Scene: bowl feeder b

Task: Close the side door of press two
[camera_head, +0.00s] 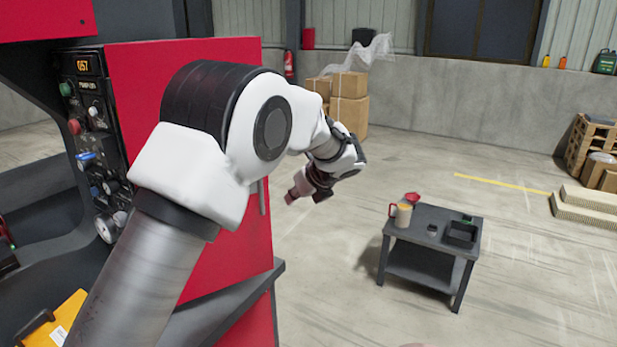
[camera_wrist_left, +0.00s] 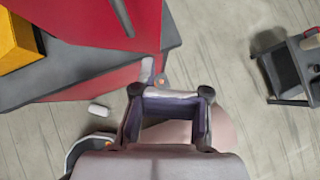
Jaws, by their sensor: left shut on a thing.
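A red press panel (camera_head: 160,75) with an upright grey bar handle (camera_head: 262,198) stands at the left in the head view. I take it for the side door; I cannot tell how far it stands open. In the left wrist view the red panel (camera_wrist_left: 90,35) and its dark handle (camera_wrist_left: 122,18) are at the upper left. My left gripper (camera_head: 296,193) is right of the handle and apart from it. In the wrist view my left gripper (camera_wrist_left: 170,92) has a pale bar (camera_wrist_left: 170,94) between its fingertips. What the bar belongs to is unclear. My right gripper is out of view.
A control panel (camera_head: 92,130) is on the press at left, above a yellow box (camera_head: 62,318). A dark ledge (camera_head: 225,305) juts from the press. A small grey table (camera_head: 455,219) with a mug (camera_head: 403,214) stands right. The floor between is clear.

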